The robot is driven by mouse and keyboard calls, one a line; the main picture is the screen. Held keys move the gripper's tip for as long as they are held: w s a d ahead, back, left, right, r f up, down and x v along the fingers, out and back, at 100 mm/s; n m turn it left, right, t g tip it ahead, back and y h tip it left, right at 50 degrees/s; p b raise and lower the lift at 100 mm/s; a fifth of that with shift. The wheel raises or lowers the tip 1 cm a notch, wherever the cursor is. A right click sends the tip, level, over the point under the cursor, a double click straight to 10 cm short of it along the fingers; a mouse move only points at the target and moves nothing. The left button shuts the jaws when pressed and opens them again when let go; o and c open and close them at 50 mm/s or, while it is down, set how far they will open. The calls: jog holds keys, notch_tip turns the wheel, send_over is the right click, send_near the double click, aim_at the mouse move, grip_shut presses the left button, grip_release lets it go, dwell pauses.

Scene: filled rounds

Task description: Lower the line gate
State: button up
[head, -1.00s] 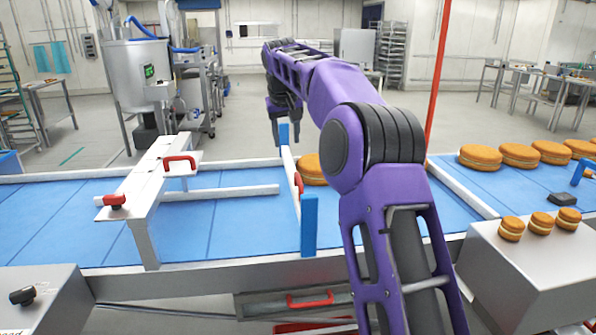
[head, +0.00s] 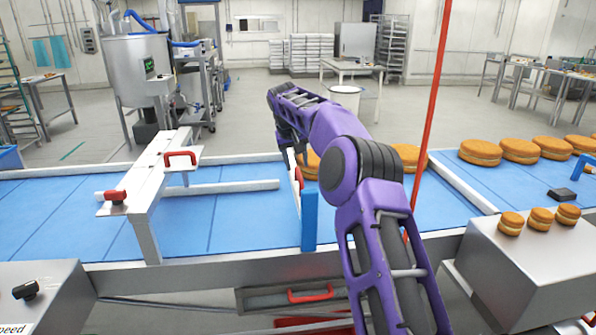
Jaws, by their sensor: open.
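The line gate (head: 293,178) is a narrow white board set across the blue conveyor, with a red handle (head: 299,179) on its side. A blue post (head: 309,221) stands at its near end; its far end is behind my wrist. Whether the board touches the belt is hard to tell. My gripper (head: 301,158) points down at the gate's far part, close above and behind the red handle. It is open, with its fingers small and partly hidden, and I see nothing held in it.
Large filled rounds (head: 480,152) lie on the belt to the right; one (head: 409,157) is just right of my arm. A white bridge frame (head: 150,175) with red handles stands left. Small rounds (head: 540,221) sit on a steel box at right. A red pole (head: 437,100) rises behind my arm.

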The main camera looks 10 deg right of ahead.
aim_at(299, 174)
jog(key=shift+x, duration=2)
grip_shut()
